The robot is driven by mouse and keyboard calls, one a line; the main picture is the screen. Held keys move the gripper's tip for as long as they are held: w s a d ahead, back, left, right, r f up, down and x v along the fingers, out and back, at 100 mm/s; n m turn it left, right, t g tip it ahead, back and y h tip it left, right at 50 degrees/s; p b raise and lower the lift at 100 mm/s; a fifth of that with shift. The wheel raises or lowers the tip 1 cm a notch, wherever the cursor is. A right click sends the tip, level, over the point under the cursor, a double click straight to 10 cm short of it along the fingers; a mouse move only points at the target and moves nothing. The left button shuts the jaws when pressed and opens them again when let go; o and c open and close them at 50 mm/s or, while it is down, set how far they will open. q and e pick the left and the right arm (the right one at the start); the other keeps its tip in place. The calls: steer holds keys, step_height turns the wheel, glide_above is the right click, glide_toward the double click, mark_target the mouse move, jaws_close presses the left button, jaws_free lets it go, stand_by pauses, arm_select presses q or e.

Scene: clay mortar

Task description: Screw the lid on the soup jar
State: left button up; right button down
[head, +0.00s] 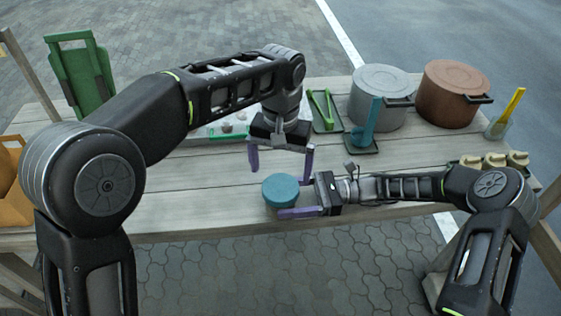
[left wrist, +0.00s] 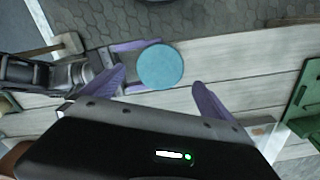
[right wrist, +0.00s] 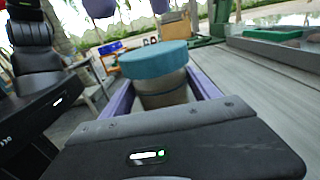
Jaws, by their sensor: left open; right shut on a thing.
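The soup jar (right wrist: 165,92) has a pale body and stands upright near the table's front edge. The teal lid (head: 281,190) sits on top of the jar and looks level; it also shows from above in the left wrist view (left wrist: 160,66) and from the side in the right wrist view (right wrist: 154,58). How tightly it sits cannot be told. My right gripper (head: 298,196) is shut around the jar's body, below the lid. My left gripper (head: 281,160) is open and empty, pointing down above and slightly behind the lid. In the head view the jar's body is mostly hidden.
A grey pot (head: 379,97) and a brown pot (head: 453,94) stand at the back right. A teal ladle (head: 367,125) and green tongs (head: 322,108) rest on holders behind my right arm. The table (head: 210,212) left of the jar is clear.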

mark_target(280, 186)
arm_select(q)
step_height(280, 186, down, 7)
steer(key=shift+r, duration=0.2)
stand_by(0.3)
steer(key=c, duration=1.5)
steer(key=shift+o, duration=0.2)
steer(key=o, duration=1.5)
steer(key=shift+r, duration=0.15)
step_height(280, 186, up, 7)
steer(key=shift+r, duration=0.15)
